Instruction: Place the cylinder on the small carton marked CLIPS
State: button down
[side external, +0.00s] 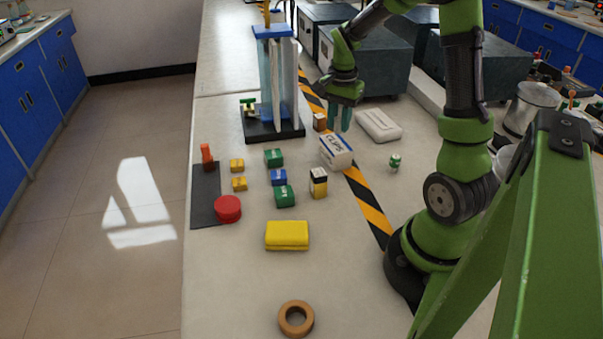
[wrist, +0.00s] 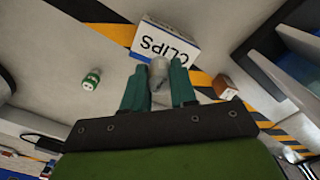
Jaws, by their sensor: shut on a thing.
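The small carton marked CLIPS (side external: 336,158), white with blue edging, lies on the bench across the striped tape. It also shows in the wrist view (wrist: 170,36), just beyond my fingertips. My gripper (side external: 340,118) points down above the bench, a little behind and above the carton in the side view. In the wrist view my gripper (wrist: 159,84) is shut on a small grey cylinder (wrist: 159,72) between its two teal fingers. The cylinder overlaps the carton's near edge in that view; the gap between them cannot be told. I cannot make out the cylinder in the side view.
A small brown box (side external: 319,122) stands behind the carton. A green-and-white can (side external: 395,163) and a white case (side external: 378,126) are to the right. Several coloured blocks, a yellow pack (side external: 287,235) and a rack tower (side external: 274,80) are to the left and front.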

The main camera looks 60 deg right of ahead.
aim_at(337, 130)
jog(key=shift+w+d, duration=0.2)
jog(key=shift+w, duration=0.1)
jog(key=shift+f, duration=1.8)
jog(key=shift+f, duration=0.1)
jog(key=c, duration=0.9)
grip_release()
